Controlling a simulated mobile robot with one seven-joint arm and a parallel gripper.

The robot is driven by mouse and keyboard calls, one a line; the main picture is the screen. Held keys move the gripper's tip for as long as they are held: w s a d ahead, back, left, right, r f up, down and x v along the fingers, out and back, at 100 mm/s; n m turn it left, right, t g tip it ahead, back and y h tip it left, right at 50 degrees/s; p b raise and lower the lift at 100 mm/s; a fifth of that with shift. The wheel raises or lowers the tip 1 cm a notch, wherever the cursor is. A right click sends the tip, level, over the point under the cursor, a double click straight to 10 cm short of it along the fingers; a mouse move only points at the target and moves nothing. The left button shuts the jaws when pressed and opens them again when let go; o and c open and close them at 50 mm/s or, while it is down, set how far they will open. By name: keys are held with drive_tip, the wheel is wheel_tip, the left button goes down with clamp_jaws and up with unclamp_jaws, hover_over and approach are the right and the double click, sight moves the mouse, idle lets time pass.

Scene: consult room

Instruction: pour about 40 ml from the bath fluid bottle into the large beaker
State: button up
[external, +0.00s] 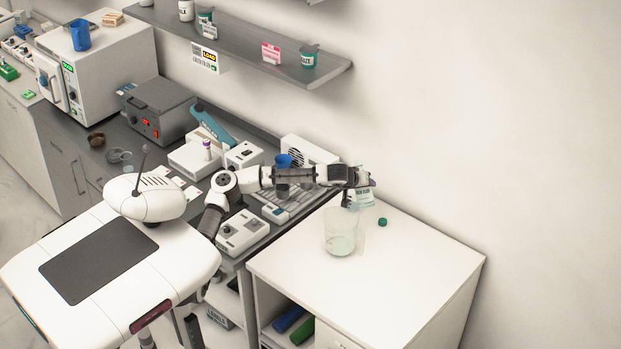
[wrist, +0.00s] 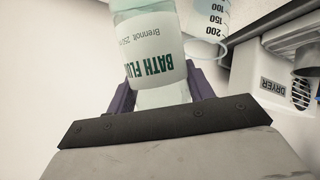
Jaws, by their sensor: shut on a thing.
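The bath fluid bottle (wrist: 155,55) has a white label with dark green lettering and is clear at the end nearest my gripper. My gripper (wrist: 155,98) is shut on it, with a finger on each side. In the external view, my gripper (external: 351,180) is above and just behind the large beaker, and the bottle (external: 363,196) is partly hidden by it. The bottle's exact tilt and mouth are unclear. The large clear beaker (external: 341,232) stands upright on the white cabinet top, its lower part faintly tinted green. I cannot tell whether liquid is flowing.
A green cap (external: 382,222) lies on the cabinet top (external: 420,250), which is otherwise clear to the right. Instruments crowd the grey bench at left. In the wrist view, a graduated clear vessel (wrist: 208,22) is beside the bottle and a white dryer (wrist: 272,85) is at right.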

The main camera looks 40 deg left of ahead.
sight(365, 194)
drive_tip(key=n+g+h+p, duration=0.1)
drive_tip(key=h+p, duration=0.1)
drive_tip(key=p, duration=0.1)
drive_tip(key=shift+s+d+f+n+g+h+p, duration=0.15)
drive_tip(key=shift+d+f+n+g+h+p, duration=0.2)
drive_tip(key=shift+h+p, duration=0.45)
drive_tip(key=shift+s+d+f, duration=0.1)
drive_tip(key=shift+f, duration=0.6)
drive_tip(key=shift+d+f+n+g+h, duration=0.1)
drive_tip(key=shift+f+n+g+h, duration=0.2)
drive_tip(key=shift+f+h, duration=0.35)
drive_tip(key=shift+d+r+g+h+p, duration=0.15)
drive_tip(key=shift+g+h+p, duration=0.1)
drive_tip(key=shift+p, duration=0.65)
drive_tip(key=shift+s+d+f+n+g+h+p, duration=0.2)
drive_tip(key=shift+n+g+h+p, duration=0.3)
drive_tip(key=shift+h+p, duration=0.5)
drive_tip(key=shift+r+n+p, duration=0.35)
drive_tip(key=shift+r+p, duration=0.1)
drive_tip(key=shift+p, duration=0.75)
drive_tip(key=shift+h, duration=0.5)
drive_tip(key=shift+w+a+n+g+h, duration=0.1)
drive_tip(key=shift+n+g+h, duration=0.25)
drive_tip(key=shift+h, duration=0.25)
